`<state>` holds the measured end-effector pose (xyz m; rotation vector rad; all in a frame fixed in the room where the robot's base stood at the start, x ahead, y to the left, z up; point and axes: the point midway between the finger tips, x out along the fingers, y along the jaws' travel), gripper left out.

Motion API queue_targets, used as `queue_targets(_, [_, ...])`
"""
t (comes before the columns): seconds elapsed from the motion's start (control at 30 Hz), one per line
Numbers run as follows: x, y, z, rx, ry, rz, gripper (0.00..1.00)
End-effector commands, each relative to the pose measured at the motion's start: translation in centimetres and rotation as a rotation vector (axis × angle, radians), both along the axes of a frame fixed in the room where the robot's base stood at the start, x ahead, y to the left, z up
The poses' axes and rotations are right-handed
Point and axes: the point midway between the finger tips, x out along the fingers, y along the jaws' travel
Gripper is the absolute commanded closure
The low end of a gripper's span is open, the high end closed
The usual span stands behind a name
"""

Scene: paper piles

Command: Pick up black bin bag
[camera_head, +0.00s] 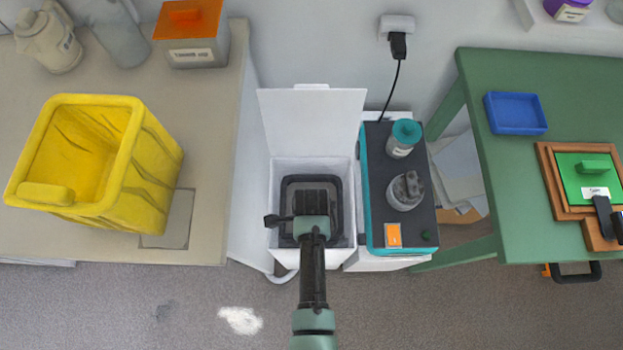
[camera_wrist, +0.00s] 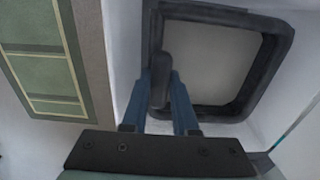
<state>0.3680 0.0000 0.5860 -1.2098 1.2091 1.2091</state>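The black bin bag (camera_head: 336,188) sits inside a white bin (camera_head: 274,192) in the head view, its dark square rim around a grey inside. In the wrist view the rim of the bag (camera_wrist: 214,14) fills the upper right. My gripper (camera_head: 310,196) is over the bin and hides part of the bag. In the wrist view my gripper's blue fingers (camera_wrist: 160,80) point at the left side of the rim, apart, with a dark lump between their tips. I cannot tell if they press on it.
The bin's white lid (camera_head: 312,115) stands open behind it. A teal-edged cabinet (camera_head: 375,150) adjoins on the right. A counter with a yellow box (camera_head: 150,180) is at left, a green table (camera_head: 505,75) at right. Grey floor (camera_head: 180,310) in front is mostly clear.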

Motion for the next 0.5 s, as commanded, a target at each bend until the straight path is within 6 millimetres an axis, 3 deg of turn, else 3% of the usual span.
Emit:
queue_targets(0.03, [-0.01,-0.01,0.00,0.000,0.000,0.000,0.84])
queue_targets(0.13, [-0.01,-0.01,0.00,0.000,0.000,0.000,1.00])
queue_targets(0.5, [-0.01,-0.02,0.00,0.000,0.000,0.000,1.00])
